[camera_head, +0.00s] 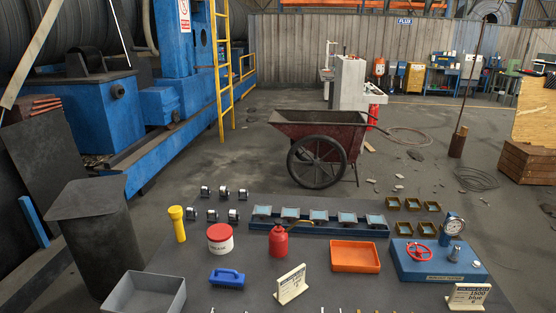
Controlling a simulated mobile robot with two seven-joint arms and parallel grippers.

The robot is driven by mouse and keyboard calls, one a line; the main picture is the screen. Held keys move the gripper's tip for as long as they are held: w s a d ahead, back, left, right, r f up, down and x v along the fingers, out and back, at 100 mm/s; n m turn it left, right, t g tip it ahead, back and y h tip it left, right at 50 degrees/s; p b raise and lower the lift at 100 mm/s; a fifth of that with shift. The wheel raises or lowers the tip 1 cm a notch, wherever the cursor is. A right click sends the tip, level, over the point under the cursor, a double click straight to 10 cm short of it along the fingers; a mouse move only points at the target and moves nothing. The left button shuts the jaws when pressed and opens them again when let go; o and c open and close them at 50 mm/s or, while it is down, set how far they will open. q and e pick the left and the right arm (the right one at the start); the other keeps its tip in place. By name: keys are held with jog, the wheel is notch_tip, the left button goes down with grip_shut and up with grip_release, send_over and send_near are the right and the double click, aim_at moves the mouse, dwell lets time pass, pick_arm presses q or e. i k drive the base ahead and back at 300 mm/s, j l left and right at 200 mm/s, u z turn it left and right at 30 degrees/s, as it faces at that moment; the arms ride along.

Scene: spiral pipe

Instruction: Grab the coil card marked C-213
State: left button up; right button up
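Two cream cards stand on the dark table near its front. One card (291,284) is in the middle, turned at an angle, and its print is too small to read. The other card (469,296) is at the front right, before the blue gauge base; it shows "1500" and "blue", but its top line is too small to read surely. I cannot tell which card is marked C-213. Neither of my grippers is in view.
Small items show at the bottom edge. A wheelbarrow (318,130) stands beyond the table.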

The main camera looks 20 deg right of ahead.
aim_at(466, 297)
jog(key=z, duration=2)
jog(key=l+u, duration=0.15)
jog(key=u, duration=0.35)
jog(key=i+l+u, duration=0.1)
jog(key=u, duration=0.35)
jog(key=l+u, duration=0.2)
jog(key=u, duration=0.3)
jog(key=l+u, duration=0.2)
jog(key=l, duration=0.15)
jog(key=k+l+u, duration=0.2)
jog(key=l+u, duration=0.2)
jog(key=l, duration=0.25)
